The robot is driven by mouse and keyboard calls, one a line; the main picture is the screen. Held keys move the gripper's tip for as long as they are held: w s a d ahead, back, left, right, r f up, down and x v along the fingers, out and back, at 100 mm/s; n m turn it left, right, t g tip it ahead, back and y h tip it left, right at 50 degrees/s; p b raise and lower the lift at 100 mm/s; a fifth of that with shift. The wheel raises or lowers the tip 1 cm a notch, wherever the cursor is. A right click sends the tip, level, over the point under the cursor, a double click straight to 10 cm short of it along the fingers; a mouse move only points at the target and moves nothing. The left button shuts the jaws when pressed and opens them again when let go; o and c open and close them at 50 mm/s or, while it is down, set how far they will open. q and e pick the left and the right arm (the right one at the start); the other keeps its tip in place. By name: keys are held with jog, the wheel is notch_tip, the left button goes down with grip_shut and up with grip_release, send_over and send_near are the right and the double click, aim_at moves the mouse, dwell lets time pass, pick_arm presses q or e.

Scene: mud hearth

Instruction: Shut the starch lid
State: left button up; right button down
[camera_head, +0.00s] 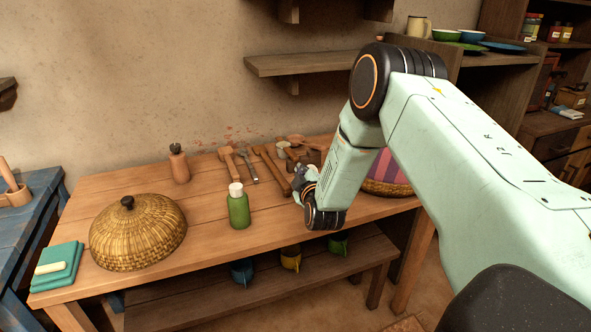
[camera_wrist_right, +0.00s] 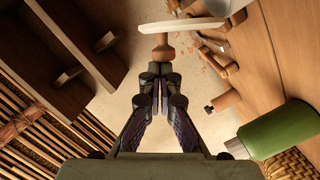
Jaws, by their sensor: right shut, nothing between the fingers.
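A pale disc-shaped lid (camera_wrist_right: 185,26) with a brown knob (camera_wrist_right: 163,48) stands edge-on at the top of the right wrist view; I take it for the starch lid. A whitish rounded vessel (camera_wrist_right: 207,8) shows partly behind it, cut by the frame edge. My right gripper (camera_wrist_right: 157,75) is shut and empty, its fingertips close to the knob; whether they touch it I cannot tell. In the head view my right gripper (camera_head: 304,182) is low over the table's right part, and my arm hides the lid there. My left gripper is not in view.
A green bottle (camera_head: 238,208) stands left of my gripper, with a domed woven cover (camera_head: 138,232) and teal cloth (camera_head: 57,266) farther left. Wooden tools (camera_head: 268,168) lie behind. A striped basket (camera_head: 385,187) is partly hidden by my arm. Table front centre is clear.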

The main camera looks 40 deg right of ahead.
jog(key=shift+s+d+r+m+p, duration=0.15)
jog(key=shift+d+m+p, duration=0.2)
jog(key=shift+d+m, duration=0.5)
jog(key=shift+s+d+f+m+y, duration=0.1)
jog(key=shift+d+m+y, duration=0.2)
jog(key=shift+d+m, duration=0.2)
jog(key=shift+s+d+f+m+y, duration=0.1)
jog(key=shift+d+m+y, duration=0.25)
jog(key=shift+m, duration=0.2)
jog(key=d+m, duration=0.1)
jog(key=d+f+m, duration=0.1)
jog(key=d+m+y, duration=0.1)
jog(key=shift+s+f+b, duration=0.3)
jog(key=shift+s+d+f, duration=0.15)
jog(key=shift+d+f, duration=0.45)
jog(key=shift+f, duration=0.05)
